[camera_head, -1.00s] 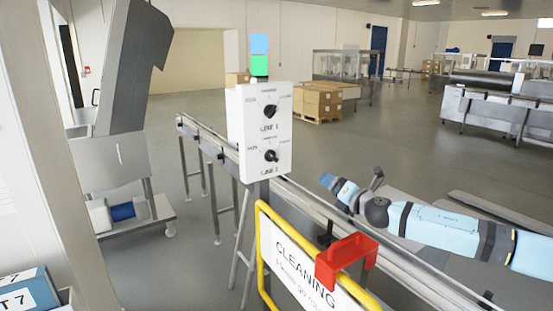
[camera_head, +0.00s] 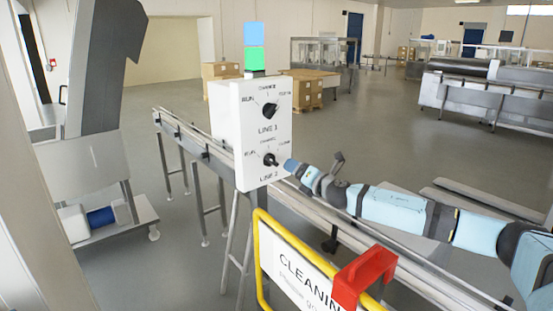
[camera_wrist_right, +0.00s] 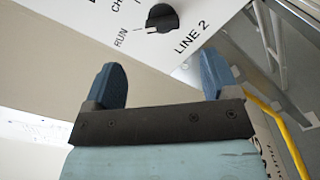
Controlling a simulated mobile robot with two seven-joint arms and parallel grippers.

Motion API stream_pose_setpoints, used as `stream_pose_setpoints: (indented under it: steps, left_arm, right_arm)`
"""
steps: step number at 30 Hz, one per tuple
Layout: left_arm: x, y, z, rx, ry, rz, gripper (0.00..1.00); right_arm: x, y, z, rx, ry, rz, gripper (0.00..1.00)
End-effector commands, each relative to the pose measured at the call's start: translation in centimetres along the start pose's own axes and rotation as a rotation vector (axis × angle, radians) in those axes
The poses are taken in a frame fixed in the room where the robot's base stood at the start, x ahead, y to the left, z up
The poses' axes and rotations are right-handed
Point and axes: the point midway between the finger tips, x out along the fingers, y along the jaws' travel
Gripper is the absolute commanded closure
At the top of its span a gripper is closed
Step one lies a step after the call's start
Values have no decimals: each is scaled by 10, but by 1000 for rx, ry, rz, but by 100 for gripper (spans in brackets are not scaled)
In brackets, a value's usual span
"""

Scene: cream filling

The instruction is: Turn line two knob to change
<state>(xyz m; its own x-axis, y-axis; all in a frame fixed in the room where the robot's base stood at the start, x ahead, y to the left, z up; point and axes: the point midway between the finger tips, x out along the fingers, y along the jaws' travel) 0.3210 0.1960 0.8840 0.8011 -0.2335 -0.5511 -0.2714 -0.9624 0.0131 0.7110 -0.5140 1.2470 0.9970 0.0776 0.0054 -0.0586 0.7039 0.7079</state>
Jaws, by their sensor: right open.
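The line 2 knob (camera_head: 271,160) is the lower black knob on the white control box (camera_head: 226,118). In the right wrist view the knob (camera_wrist_right: 162,18) sits at the top, and its white mark points toward RUN. CHANGE is partly cut off there. My right gripper (camera_head: 290,165) is just right of the knob in the head view. In the right wrist view my gripper (camera_wrist_right: 160,80) is open, with two blue fingers apart and nothing between them. The knob lies beyond the fingertips, not between them. My left gripper is not in view.
The line 1 knob (camera_head: 269,111) is above on the same box. A conveyor (camera_head: 310,208) runs behind and below. A yellow-framed cleaning sign (camera_head: 300,275) with a red holder (camera_head: 362,277) stands below my right arm. Cartons (camera_head: 305,90) stand farther back.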

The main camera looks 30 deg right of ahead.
Motion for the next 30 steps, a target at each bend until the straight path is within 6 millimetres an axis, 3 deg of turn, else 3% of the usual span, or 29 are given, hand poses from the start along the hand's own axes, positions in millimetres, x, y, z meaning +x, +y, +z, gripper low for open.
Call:
stream_pose_setpoints:
  steps: [6,13,18,27,30]
  left_arm:
    - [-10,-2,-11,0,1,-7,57]
    - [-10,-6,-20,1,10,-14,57]
    - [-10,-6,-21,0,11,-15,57]
    - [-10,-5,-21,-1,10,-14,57]
    - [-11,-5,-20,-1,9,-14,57]
  right_arm:
    - [50,4,1,2,-1,2,19]
    - [86,1,1,0,-2,0,19]
    - [97,1,0,0,0,0,19]
    - [98,0,0,-1,1,0,19]
    - [98,0,0,-1,1,0,42]
